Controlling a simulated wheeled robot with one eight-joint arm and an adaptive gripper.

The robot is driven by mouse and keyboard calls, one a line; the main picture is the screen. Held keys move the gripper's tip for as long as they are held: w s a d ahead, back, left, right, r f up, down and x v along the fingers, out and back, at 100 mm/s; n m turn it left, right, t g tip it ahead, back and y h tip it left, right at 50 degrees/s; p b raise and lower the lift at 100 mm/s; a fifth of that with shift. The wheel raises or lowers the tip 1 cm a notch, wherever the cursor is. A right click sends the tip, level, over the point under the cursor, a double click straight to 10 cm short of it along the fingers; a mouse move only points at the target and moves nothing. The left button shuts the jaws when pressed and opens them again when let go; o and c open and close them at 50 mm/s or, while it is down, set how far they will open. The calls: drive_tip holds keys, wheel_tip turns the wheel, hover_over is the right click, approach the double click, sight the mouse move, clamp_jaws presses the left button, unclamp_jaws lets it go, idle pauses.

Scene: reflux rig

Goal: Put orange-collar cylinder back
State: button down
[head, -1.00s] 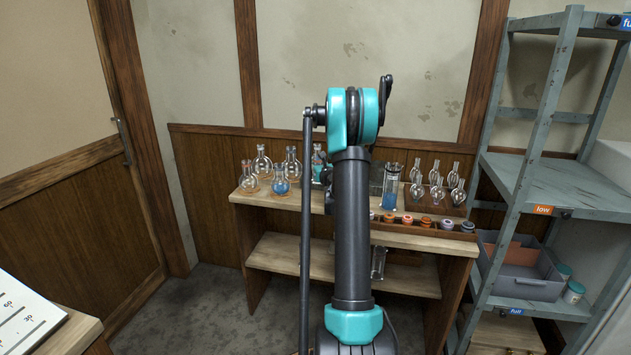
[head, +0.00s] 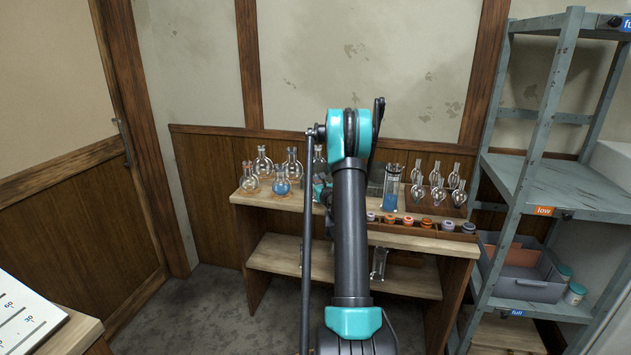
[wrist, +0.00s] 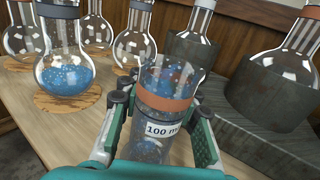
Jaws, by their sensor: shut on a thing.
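The orange-collar cylinder (wrist: 150,130) is a clear glass cylinder with an orange band below its rim and a white label reading "100 m". My gripper (wrist: 160,104) is shut on it, with a finger on each side below the collar. The cylinder looks upright to slightly tilted in the wrist view. In the head view my gripper (head: 322,192) is mostly hidden behind my arm, at the workbench top (head: 265,200), and the held cylinder cannot be made out. I cannot tell whether its base touches the bench.
A blue-filled round flask (wrist: 66,72) and several clear flasks stand close to the left and behind. Flasks in dark grey blocks (wrist: 268,98) stand to the right. Another cylinder with blue liquid (head: 390,190) stands on the bench. A row of coloured rings (head: 426,221) lines its front.

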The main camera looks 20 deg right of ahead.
drive_tip(key=c, duration=1.1)
unclamp_jaws()
